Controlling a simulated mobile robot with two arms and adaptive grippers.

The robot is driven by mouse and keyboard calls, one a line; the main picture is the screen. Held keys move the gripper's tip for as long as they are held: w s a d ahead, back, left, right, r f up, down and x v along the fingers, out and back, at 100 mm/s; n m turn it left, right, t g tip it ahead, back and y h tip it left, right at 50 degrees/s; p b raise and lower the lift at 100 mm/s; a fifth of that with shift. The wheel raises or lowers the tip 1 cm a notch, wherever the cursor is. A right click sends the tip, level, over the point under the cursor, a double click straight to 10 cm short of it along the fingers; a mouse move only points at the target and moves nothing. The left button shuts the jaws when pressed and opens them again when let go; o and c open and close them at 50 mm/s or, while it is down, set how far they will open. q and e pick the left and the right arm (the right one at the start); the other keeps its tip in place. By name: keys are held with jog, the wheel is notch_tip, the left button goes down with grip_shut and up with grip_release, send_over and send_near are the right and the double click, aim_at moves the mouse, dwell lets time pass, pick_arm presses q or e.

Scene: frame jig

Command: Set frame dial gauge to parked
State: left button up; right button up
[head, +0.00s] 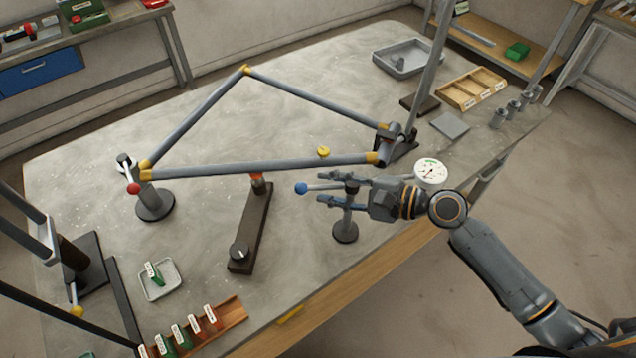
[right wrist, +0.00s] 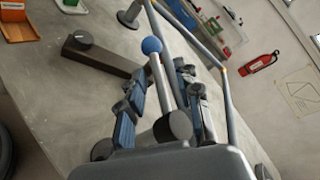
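The dial gauge (head: 431,173) has a round white face and shows just behind my right wrist in the head view. A post on a round dark base (head: 345,234) stands below my right gripper. A rod with a blue ball end (head: 301,188) sticks out to the left at the post's top; the ball also shows in the right wrist view (right wrist: 151,45). My right gripper (head: 325,187) is open, with its fingers on either side of the rod. The rod's link to the gauge is hidden behind the gripper. My left gripper is not in view.
A triangular tube frame (head: 245,170) spans the table (head: 290,245), held by a left post (head: 154,204) and a right clamp (head: 398,145). A dark bar with a knob (head: 250,228) lies left of my gripper. Grey tray (head: 402,58) and wooden tray (head: 470,89) stand at back right.

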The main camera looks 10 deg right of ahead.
jog(key=v, duration=0.8)
jog(key=shift+s+r, duration=0.15)
jog(key=shift+s, duration=0.1)
jog(key=shift+d, duration=0.1)
